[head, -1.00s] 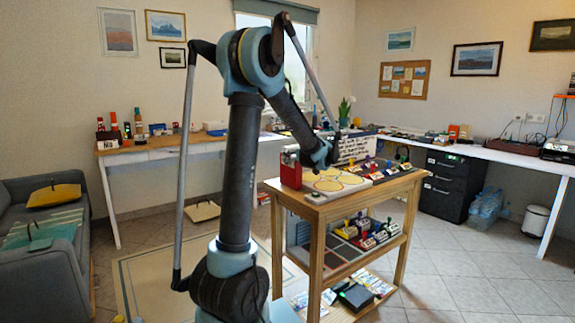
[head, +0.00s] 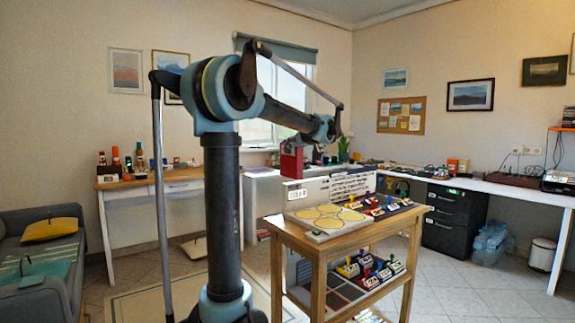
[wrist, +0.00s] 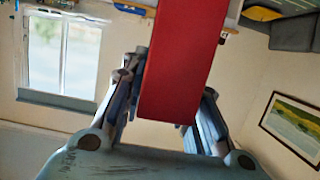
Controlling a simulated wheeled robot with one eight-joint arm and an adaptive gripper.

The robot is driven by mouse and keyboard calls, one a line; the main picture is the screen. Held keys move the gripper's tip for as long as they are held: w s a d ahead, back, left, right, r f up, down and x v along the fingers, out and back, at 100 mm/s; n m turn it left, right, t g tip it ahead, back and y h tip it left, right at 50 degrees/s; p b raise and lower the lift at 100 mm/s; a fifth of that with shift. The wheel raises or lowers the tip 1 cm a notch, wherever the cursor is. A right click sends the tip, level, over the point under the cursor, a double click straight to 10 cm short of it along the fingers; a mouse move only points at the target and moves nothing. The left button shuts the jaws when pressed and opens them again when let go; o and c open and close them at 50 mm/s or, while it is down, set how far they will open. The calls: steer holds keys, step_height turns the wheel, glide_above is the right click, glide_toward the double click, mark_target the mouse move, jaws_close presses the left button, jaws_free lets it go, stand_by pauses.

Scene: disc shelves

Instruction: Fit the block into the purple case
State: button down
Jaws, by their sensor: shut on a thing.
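A red block (head: 291,162) hangs in the air above the back left of the wooden cart (head: 317,250). My gripper (head: 303,143) is shut on it from above, though the fingers are small and partly hidden in the head view. In the wrist view the block (wrist: 185,60) is a long red slab between the two fingers of my gripper (wrist: 168,90). I cannot pick out a purple case in either view.
A pale board with yellow circles (head: 328,217) lies on the cart top. Several small pieces with coloured knobs (head: 378,207) stand to its right, and more stand on the shelf below (head: 368,270). A white lettered panel (head: 352,185) rises behind the cart.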

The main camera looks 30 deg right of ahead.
steer(key=shift+r, duration=3.2)
